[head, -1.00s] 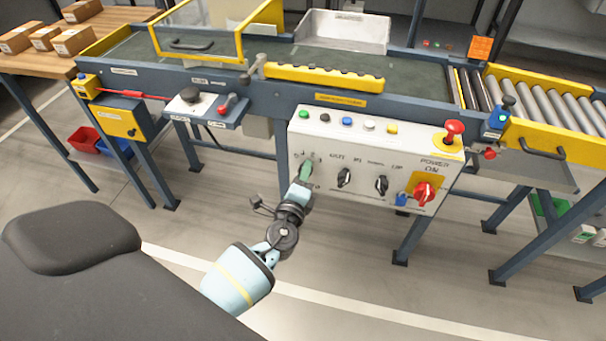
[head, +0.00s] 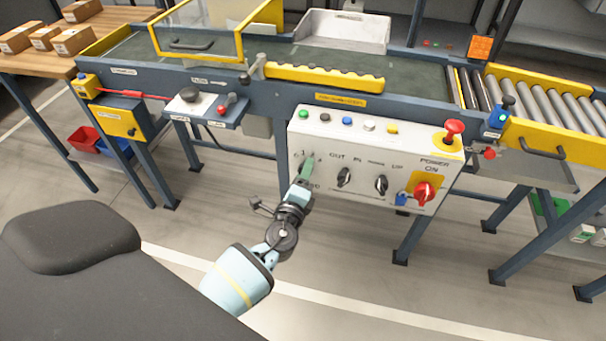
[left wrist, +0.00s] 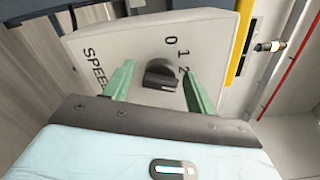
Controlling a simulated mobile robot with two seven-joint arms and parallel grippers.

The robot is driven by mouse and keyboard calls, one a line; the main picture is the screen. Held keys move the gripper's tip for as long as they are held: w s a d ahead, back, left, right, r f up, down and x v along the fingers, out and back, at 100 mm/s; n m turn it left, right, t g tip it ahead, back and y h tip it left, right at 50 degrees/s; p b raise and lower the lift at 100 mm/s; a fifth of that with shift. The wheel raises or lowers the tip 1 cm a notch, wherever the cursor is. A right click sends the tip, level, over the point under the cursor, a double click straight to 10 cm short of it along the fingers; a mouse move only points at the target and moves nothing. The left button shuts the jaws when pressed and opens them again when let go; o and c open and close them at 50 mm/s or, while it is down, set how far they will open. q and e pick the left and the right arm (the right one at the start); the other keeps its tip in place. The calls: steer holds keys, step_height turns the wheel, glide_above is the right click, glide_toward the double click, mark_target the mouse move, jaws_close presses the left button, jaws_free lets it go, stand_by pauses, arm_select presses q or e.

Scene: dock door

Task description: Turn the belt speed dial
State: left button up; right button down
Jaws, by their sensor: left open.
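The belt speed dial (left wrist: 160,74) is a dark knob on the white control box (head: 330,138). In the left wrist view it stands between the two green fingers, with the marks 0, 1, 2 and the word SPEED around it. My left gripper (left wrist: 158,85) is open, one finger on each side of the dial, with visible gaps between fingers and knob. In the head view the left gripper (head: 306,168) reaches the left end of the box face and hides the dial. My right gripper is not in view.
Right of the dial on the box are two black selector knobs (head: 344,177) and a red power switch (head: 424,193). Several buttons and a red mushroom button (head: 454,130) sit on top. The conveyor (head: 210,55) runs behind; the floor in front is clear.

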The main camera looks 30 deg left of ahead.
arm_select(q)
steer(key=v, duration=0.7)
steer(key=shift+s, duration=0.25)
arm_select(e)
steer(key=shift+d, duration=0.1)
arm_select(q)
steer(key=shift+d, duration=0.1)
